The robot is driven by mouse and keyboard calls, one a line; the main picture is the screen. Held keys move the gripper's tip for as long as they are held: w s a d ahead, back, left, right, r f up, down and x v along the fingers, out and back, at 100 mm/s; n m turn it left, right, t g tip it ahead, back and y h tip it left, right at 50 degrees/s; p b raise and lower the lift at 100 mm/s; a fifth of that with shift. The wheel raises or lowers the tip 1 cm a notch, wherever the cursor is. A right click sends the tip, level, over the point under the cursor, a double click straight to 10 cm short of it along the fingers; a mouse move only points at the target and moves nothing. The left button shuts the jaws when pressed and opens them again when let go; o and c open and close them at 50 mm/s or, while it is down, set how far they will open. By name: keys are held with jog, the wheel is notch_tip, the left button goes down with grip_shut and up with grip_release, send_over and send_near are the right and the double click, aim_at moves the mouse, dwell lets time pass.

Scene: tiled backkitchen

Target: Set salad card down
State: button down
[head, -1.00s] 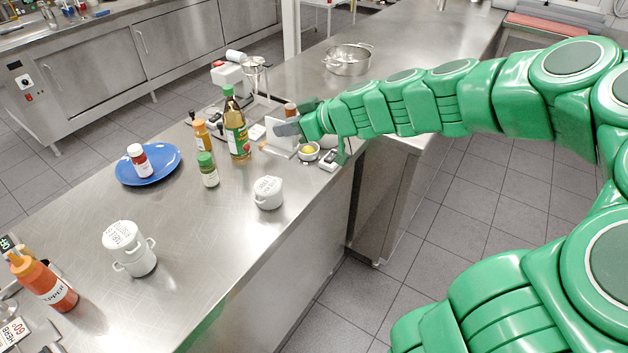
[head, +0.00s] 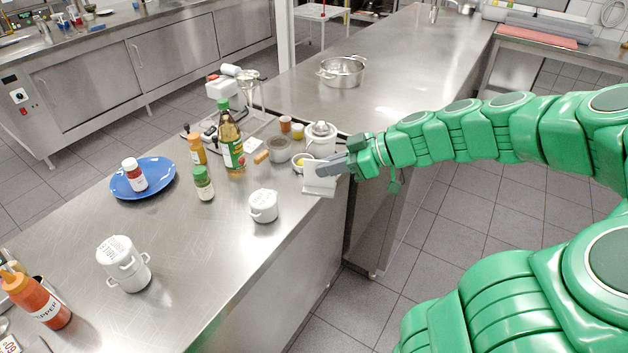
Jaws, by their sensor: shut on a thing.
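My gripper (head: 335,167) is at the right edge of the steel counter (head: 215,260). It is shut on a small white card (head: 319,186), which I take to be the salad card. The card is upright with a flared lower part, close to the counter's edge. I cannot read any writing on it, and I cannot tell whether its bottom touches the counter. The gripper's fingers hide part of its upper right side.
A small bowl with something yellow (head: 301,161) and a white lidded pot (head: 320,138) stand just behind the card. A white jar (head: 263,206), a green-capped bottle (head: 203,184) and a tall bottle (head: 230,142) stand to the left. Bare counter lies in front of the white jar.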

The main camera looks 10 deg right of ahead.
jog(key=shift+w+f, duration=6.05)
jog(key=c, duration=1.2)
grip_release()
jog(key=shift+f, duration=0.1)
jog(key=shift+c, duration=0.2)
